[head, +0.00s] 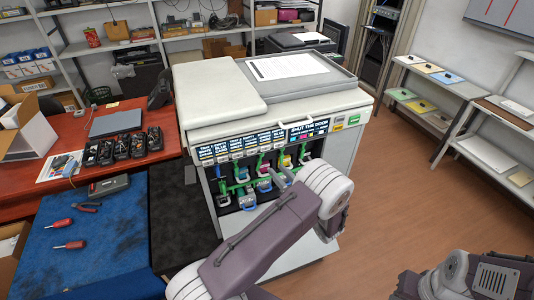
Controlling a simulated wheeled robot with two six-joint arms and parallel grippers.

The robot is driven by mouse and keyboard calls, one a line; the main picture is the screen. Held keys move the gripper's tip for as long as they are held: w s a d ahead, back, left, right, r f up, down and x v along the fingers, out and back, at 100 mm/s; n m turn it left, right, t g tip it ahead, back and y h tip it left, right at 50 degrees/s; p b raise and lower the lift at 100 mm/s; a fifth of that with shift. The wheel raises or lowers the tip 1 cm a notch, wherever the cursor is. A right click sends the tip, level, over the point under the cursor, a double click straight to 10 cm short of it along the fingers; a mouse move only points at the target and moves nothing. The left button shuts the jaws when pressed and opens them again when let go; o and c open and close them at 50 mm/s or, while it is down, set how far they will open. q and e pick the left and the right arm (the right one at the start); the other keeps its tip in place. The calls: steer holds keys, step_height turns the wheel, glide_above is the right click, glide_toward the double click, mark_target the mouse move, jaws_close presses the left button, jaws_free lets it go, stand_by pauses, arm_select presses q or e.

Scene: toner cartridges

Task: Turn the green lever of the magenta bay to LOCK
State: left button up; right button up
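The printer (222,97) stands in the middle with its front open, showing a row of toner bays with green levers (238,189). A small pink patch that looks like the magenta bay (264,169) shows near the middle of the row. Its lever and lock marks are too small to read. My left gripper (283,178) is at the open front, just right of and below that patch, and my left arm covers the lower right of the bays. Whether its fingers touch a lever, or are open or shut, I cannot tell. My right gripper is out of view.
Left are a red desk (30,180) with black cartridges (122,147) and a blue mat (95,235) with red-handled tools. A label strip (262,140) runs above the bays. Shelves (430,85) stand at the right. The wooden floor (400,200) between is clear.

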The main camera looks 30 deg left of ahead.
mark_target(263, 155)
arm_select(q)
steer(key=p+x, duration=0.3)
steer(key=x, duration=0.5)
steer(key=shift+a+f, duration=0.1)
steer(key=shift+a, duration=0.25)
steer(key=shift+w+f, duration=0.1)
